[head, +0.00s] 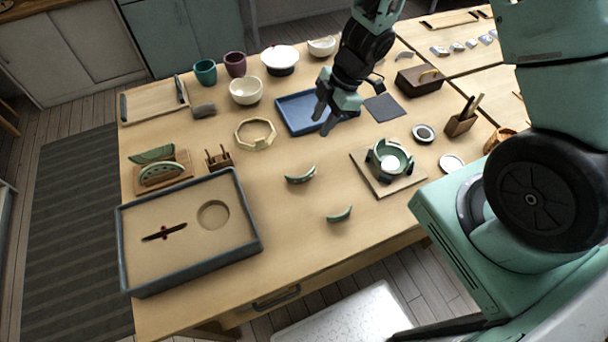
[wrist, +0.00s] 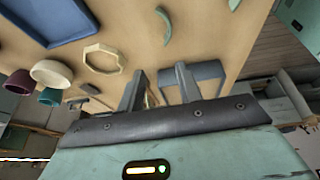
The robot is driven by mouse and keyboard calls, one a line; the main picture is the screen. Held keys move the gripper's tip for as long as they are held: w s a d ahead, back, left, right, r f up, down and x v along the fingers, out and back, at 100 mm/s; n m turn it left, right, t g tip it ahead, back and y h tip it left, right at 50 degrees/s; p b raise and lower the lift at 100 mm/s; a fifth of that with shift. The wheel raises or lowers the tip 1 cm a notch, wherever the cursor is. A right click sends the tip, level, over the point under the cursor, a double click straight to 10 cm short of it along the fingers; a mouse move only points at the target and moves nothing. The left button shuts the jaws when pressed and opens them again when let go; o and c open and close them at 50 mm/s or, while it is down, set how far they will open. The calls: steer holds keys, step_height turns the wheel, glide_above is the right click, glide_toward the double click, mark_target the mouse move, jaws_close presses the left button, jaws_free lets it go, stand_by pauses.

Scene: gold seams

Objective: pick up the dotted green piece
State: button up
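Two curved green pieces lie apart on the open table in the head view: one (head: 300,175) near the middle with a pale edge, another (head: 340,214) nearer the front edge. Two more stand at the left on a wooden rack: a plain-looking one (head: 150,154) behind and one with light marks (head: 161,173) in front. Dots are too small to make out surely on any piece. In the wrist view one curved green piece (wrist: 165,28) shows beyond the fingers. My gripper (head: 323,120) is open and empty, over the blue tray's right side (wrist: 160,88).
A blue tray (head: 283,117) lies beneath my gripper, with an octagonal cream ring (head: 240,140) to its left. A grey-rimmed tray (head: 255,235) fills the front left. A green round holder (head: 405,160) stands on a board at the right. Table between the loose pieces is clear.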

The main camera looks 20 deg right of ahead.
steer(key=s, duration=0.1)
steer(key=b, duration=0.4)
glide_above(304, 175)
steer(key=d, duration=0.2)
steer(key=shift+g, duration=0.4)
step_height(304, 175, down, 12)
steer(key=shift+a+f, duration=0.1)
steer(key=x, duration=0.2)
steer(key=b+x, duration=0.1)
steer(key=x, duration=0.2)
steer(key=shift+f, duration=0.2)
jaws_close()
